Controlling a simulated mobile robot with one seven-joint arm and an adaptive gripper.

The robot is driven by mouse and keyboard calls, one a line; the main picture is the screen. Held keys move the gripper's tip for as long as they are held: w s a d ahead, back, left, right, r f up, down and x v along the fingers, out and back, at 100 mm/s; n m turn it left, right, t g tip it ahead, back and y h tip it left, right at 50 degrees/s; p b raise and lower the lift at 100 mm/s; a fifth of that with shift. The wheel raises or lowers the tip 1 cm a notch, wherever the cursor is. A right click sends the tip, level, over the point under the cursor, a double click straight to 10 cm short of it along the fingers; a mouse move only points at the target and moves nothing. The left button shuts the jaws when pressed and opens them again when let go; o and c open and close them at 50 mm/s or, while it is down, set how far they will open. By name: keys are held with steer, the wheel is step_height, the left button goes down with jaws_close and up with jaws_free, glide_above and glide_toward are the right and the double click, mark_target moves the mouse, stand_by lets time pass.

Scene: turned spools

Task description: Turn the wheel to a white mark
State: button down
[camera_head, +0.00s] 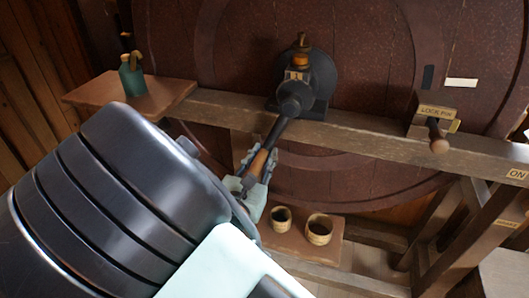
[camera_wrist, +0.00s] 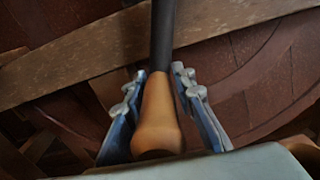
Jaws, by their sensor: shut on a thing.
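The wheel (camera_head: 370,60) is a large dark red-brown disc filling the back of the head view. A white mark (camera_head: 461,83) is on its face at the right, beside a black mark (camera_head: 428,77). A dark crank (camera_head: 284,122) slants down and left from the black hub (camera_head: 306,80) and ends in a wooden grip (camera_head: 257,163). My gripper (camera_head: 254,168) is shut on this grip. In the wrist view the grip (camera_wrist: 156,125) lies between the two fingers, and the dark shaft (camera_wrist: 163,35) runs upward. My arm hides the lower left of the head view.
A wooden beam (camera_head: 365,140) crosses before the wheel. It carries a "LOCK PIN" block (camera_head: 434,112) with a knobbed handle (camera_head: 438,140). An "ON" label (camera_head: 517,174) is at far right. Two cups (camera_head: 319,230) stand on a low shelf; a green bottle (camera_head: 131,78) stands on the left shelf.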

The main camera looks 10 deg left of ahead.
steer(key=shift+a, duration=0.15)
steer(key=shift+w+a+r+m, duration=0.1)
steer(key=shift+a+r+m, duration=0.25)
steer(key=shift+a, duration=0.2)
steer(key=shift+a+r+m, duration=0.3)
steer(key=shift+a+m, duration=0.05)
steer(key=shift+a, duration=0.15)
steer(key=c, duration=1.7)
jaws_free()
steer(key=shift+c, duration=0.2)
steer(key=shift+o, duration=0.3)
steer(key=shift+f, duration=0.1)
steer(key=shift+d, duration=0.1)
steer(key=s, duration=1.2)
steer(key=shift+a, duration=0.45)
